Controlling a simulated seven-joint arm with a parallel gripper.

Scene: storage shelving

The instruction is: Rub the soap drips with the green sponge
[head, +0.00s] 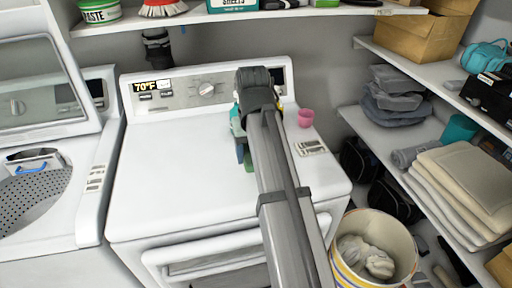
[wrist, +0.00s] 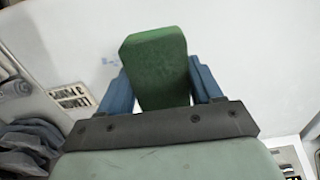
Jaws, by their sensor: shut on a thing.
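The green sponge (wrist: 155,68) is held upright between the two blue fingers of my gripper (wrist: 158,85) in the wrist view. In the head view, a bit of the sponge (head: 249,167) shows below my gripper (head: 243,153), over the back middle of the white dryer top (head: 180,185). Faint bluish spots, likely the soap drips (wrist: 110,60), show on the white surface just left of the sponge in the wrist view. The drips cannot be made out in the head view, where my arm covers part of the top. I cannot tell whether the sponge touches the surface.
A pink cup (head: 306,118) stands at the dryer's back right. An open washer (head: 40,190) is at left. A striped bin (head: 375,245) with cloth stands at the front right. Shelves (head: 430,165) with towels line the right wall. The dryer top's left half is clear.

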